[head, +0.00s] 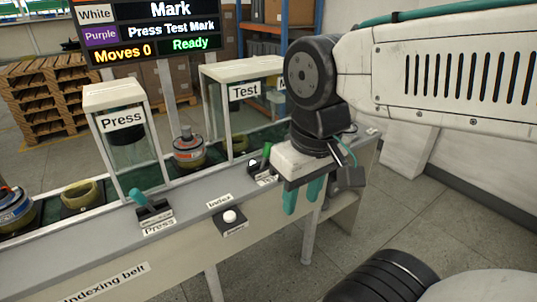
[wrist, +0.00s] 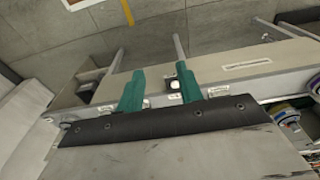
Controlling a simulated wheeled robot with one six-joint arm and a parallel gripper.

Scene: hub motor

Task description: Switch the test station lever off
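The test station (head: 243,92) is a glass-sided booth with a white top and a "Test" sign, behind the belt ledge in the head view. A small green lever handle (head: 266,151) stands upright on the ledge in front of it, beside my gripper. Its base and label are partly hidden by my gripper. My gripper (head: 301,206) points down just right of this lever, over the front edge of the ledge. Its two teal fingers are apart with nothing held. In the wrist view my gripper (wrist: 160,68) is also open, and I cannot make out the test lever there.
The press station (head: 121,120) and its teal lever (head: 142,199) stand to the left. A white index button (head: 230,216) is on the ledge's front. A motor hub (head: 188,151) sits on the belt between the stations. The screen (head: 150,30) reads "Moves 0" and "Ready".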

